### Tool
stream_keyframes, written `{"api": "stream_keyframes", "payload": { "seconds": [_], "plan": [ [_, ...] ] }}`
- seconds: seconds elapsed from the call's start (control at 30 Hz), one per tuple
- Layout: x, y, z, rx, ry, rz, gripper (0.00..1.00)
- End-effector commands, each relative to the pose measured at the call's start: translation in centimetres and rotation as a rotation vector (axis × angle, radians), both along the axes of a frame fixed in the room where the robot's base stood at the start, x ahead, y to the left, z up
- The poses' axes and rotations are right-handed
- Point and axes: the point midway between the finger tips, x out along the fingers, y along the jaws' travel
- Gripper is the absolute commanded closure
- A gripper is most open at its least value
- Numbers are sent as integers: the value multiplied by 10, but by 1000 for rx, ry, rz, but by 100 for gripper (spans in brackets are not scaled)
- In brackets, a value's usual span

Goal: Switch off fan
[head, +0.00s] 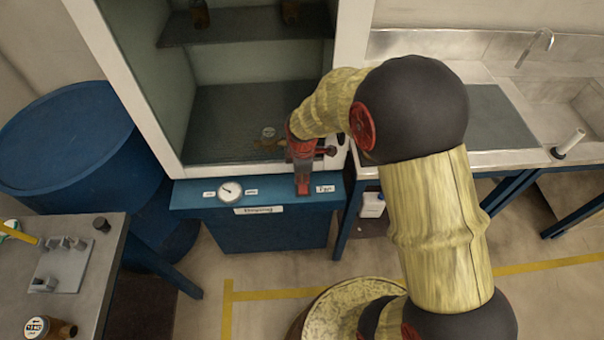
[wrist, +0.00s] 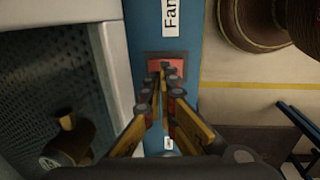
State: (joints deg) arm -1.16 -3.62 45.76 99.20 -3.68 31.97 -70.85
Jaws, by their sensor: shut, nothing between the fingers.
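The fan switch (wrist: 178,68) is a red rocker in a dark frame on the blue front panel, seen in the wrist view below a white "Fan" label (wrist: 171,20). The label also shows in the head view (head: 325,188). My gripper (wrist: 163,72) is shut and empty, with its fingertips over the red switch. Whether the tips touch it I cannot tell. In the head view my gripper (head: 302,188) points down at the panel, just left of the "Fan" label, and hides the switch there.
The cabinet's blue panel (head: 185,195) also carries a round dial (head: 230,190). Inside the open cabinet a bottle (head: 268,140) lies near the front. A blue barrel (head: 65,140) stands left, a workbench (head: 95,270) front left and a sink bench (head: 500,158) right.

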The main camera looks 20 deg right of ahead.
Motion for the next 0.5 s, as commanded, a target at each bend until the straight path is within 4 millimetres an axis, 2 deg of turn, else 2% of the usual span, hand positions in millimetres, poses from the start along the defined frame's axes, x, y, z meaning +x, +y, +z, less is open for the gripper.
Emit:
{"api": "stream_keyframes", "payload": {
  "seconds": [0.13,0.5],
  "plan": [
    [1,0,-12,0,1,0,100],
    [1,-1,-14,0,0,0,100]
  ]
}}
